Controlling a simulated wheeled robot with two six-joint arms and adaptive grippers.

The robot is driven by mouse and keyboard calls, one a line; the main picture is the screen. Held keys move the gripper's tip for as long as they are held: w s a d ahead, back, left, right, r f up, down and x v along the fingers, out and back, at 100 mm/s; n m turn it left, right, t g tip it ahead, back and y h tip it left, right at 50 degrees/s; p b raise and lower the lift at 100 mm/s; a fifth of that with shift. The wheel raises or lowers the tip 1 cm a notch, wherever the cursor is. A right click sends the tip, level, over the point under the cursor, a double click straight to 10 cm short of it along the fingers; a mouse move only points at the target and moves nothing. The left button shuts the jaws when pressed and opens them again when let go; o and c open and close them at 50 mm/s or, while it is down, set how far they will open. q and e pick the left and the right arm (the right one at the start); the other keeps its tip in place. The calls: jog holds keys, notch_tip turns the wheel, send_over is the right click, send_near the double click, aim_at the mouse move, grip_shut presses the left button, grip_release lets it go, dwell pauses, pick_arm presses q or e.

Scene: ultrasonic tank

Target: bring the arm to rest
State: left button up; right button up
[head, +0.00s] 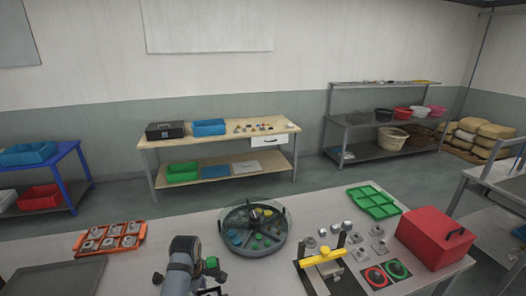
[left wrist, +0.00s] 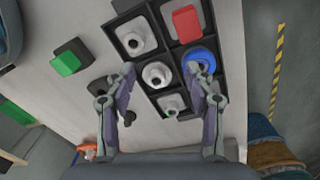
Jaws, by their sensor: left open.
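My left arm comes in at the bottom of the head view, with its gripper (head: 208,291) partly cut off by the lower edge. In the left wrist view the left gripper (left wrist: 160,71) is open, its two fingers spread apart with nothing held between them. Beyond and below the fingers is a black compartment tray (left wrist: 117,26). It holds several grey metal fittings (left wrist: 157,74), a red block (left wrist: 186,24) and a blue ring (left wrist: 199,60). I cannot tell how high the fingers are above it. My right gripper is not in view.
A round tank (head: 283,246) stands mid-table. An orange tray (head: 78,243) of metal parts is left; a yellow-handled fixture (head: 323,257), green tray (head: 372,202) and red box (head: 432,240) are right. A green-topped black block (left wrist: 68,62) is beside the black tray.

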pick_arm(q)
jog(key=s+a+r+m+t, duration=0.1)
jog(key=s+a+m+t, duration=0.1)
jog(key=s+m, duration=0.8)
jog(key=s+a+r+m+t, duration=0.1)
jog(key=s+a+r+m, duration=0.1)
jog(key=s+m, duration=0.85)
jog(key=s+a+f+n+g+b, duration=0.15)
jog(key=f+b, duration=0.25)
jog(key=f, duration=1.4)
jog(key=s+a+f+n+b, duration=0.1)
jog(key=s+f+n+b, duration=0.2)
jog(key=f, duration=1.4)
jog(key=s+a+f+m+g+b, duration=0.1)
jog(key=s+f+b, duration=0.5)
jog(key=s+f, duration=1.2)
notch_tip(320, 180, down, 3)
jog(key=shift+a+f+y, duration=0.15)
jog(key=shift+a+y, duration=0.05)
jog(key=shift+y, duration=0.1)
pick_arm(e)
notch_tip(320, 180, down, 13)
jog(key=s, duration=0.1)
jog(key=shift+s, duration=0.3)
pick_arm(q)
jog(key=shift+s, duration=0.1)
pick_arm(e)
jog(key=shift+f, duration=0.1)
